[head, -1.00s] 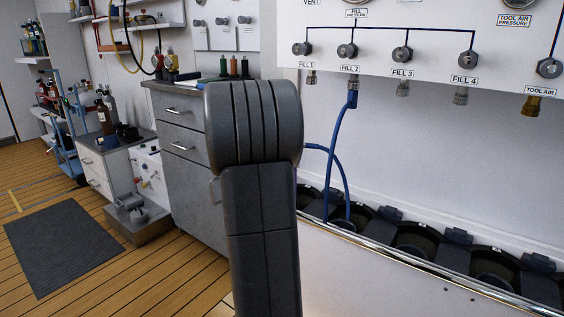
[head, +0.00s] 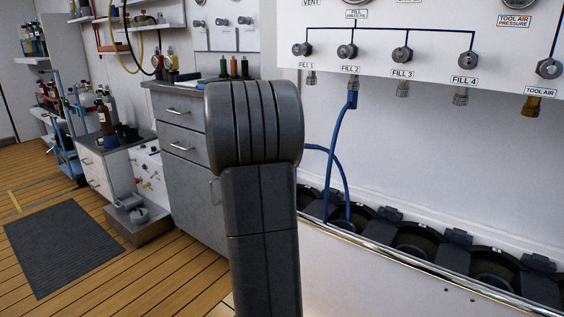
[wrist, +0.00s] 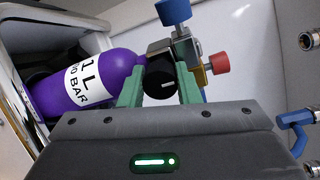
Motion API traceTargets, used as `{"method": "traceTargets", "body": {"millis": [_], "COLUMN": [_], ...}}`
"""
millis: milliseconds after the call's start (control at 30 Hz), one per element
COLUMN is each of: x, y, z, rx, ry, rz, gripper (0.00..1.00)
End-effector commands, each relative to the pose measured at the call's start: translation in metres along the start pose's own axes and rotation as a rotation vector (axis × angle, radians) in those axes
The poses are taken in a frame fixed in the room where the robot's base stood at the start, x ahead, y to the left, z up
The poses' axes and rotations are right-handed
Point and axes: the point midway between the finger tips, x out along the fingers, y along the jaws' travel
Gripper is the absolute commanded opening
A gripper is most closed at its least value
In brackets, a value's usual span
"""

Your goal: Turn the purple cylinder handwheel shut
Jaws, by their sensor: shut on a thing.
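In the wrist view the purple cylinder (wrist: 90,84) lies tilted at the left, with a white label reading "1 L" and "BAR" in part. Its neck end points right, toward a metal valve body (wrist: 184,48). A black round handwheel (wrist: 160,80) with a small white mark sits at the valve. My gripper (wrist: 160,84) has its green fingers on either side of this handwheel and is shut on it. The cylinder, the handwheel and my gripper do not show in the head view, where my own arm blocks the middle.
A blue knob (wrist: 173,11) and a red knob (wrist: 218,62) stick out close to my fingers. A blue hose fitting (wrist: 294,122) is at the right. In the head view, the fill panel (head: 430,55) hangs above a trough (head: 400,255), with a blue hose (head: 337,135) at FILL 2.

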Motion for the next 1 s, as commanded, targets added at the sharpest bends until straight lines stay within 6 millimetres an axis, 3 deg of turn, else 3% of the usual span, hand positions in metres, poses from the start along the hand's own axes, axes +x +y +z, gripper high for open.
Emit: {"method": "traceTargets", "body": {"millis": [33,67,167,567,1000], "x": [0.0,0.0,0.0,-0.009,-0.101], "y": [0.0,0.0,0.0,-0.001,-0.002], "z": [0.001,0.001,0.001,0.001,0.002], "rx": [0.002,0.002,0.001,0.0,0.0], "ry": [-0.001,-0.001,-0.001,-0.001,-0.004], "rz": [0.001,0.0,0.0,0.0,0.002], "gripper": [0.07,0.34,0.51,0.51,0.51]}}
